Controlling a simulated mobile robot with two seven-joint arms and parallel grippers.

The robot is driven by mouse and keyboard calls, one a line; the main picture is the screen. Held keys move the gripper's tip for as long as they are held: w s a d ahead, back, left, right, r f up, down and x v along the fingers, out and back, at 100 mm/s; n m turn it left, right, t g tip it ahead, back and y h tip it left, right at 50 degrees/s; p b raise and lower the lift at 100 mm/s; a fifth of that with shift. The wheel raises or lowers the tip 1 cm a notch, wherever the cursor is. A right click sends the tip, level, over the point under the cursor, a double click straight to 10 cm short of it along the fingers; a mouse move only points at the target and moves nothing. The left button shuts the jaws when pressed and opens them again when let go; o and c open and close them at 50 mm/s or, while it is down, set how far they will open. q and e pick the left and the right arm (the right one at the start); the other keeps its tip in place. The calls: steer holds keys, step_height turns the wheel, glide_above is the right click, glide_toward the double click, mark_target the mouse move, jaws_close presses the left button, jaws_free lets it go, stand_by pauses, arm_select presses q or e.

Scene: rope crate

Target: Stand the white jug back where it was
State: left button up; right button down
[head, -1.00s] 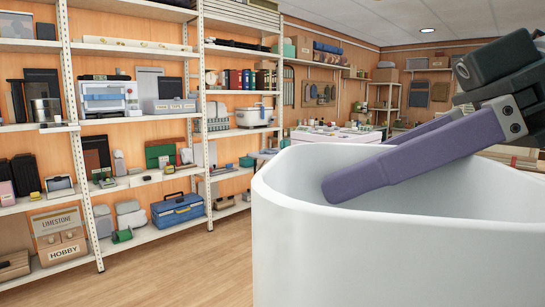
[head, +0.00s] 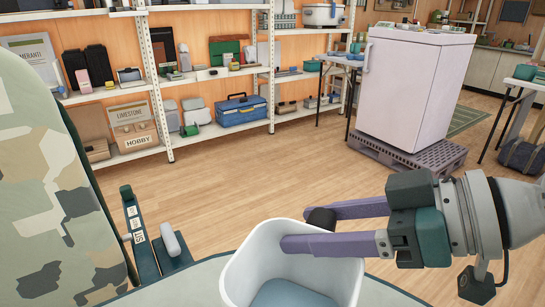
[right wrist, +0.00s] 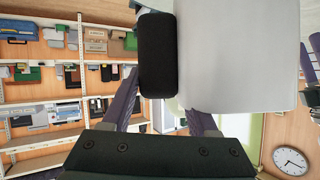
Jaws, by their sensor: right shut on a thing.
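The white jug (head: 250,262) is at the bottom middle of the head view, seen from above into its open mouth, with a blue-grey area low inside. My right gripper (head: 312,228) reaches in from the right. Its purple fingers are shut on the jug's black handle, one finger crossing the rim. In the right wrist view the black handle (right wrist: 158,60) lies between the fingers, beside the white wall of the jug (right wrist: 235,55). The jug's base is cut off by the frame, so I cannot tell whether it rests on anything. My left gripper is not in view.
A grey-green curved surface (head: 205,278) lies low in the head view, with a dark teal tool (head: 150,238) near its left. A camouflage-patterned object (head: 45,195) fills the left. A white cabinet (head: 412,95) stands on a pallet. Open wooden floor lies between them and the shelves.

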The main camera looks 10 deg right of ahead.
mark_target(310, 267)
steer(key=shift+w+a+f, duration=0.1)
steer(key=shift+a+f, duration=0.1)
steer(key=shift+f, duration=0.35)
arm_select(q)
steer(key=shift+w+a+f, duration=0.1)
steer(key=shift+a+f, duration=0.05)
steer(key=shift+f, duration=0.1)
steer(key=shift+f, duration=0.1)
arm_select(e)
steer(key=shift+f+b, duration=0.25)
steer(key=shift+b, duration=0.1)
arm_select(q)
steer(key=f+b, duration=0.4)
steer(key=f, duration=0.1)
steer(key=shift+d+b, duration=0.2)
steer(key=shift+b, duration=0.2)
arm_select(e)
step_height(310, 267, down, 5)
steer(key=shift+r, duration=0.2)
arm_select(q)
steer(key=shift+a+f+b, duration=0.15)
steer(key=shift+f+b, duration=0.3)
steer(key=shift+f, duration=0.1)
arm_select(e)
steer(key=shift+f, duration=0.4)
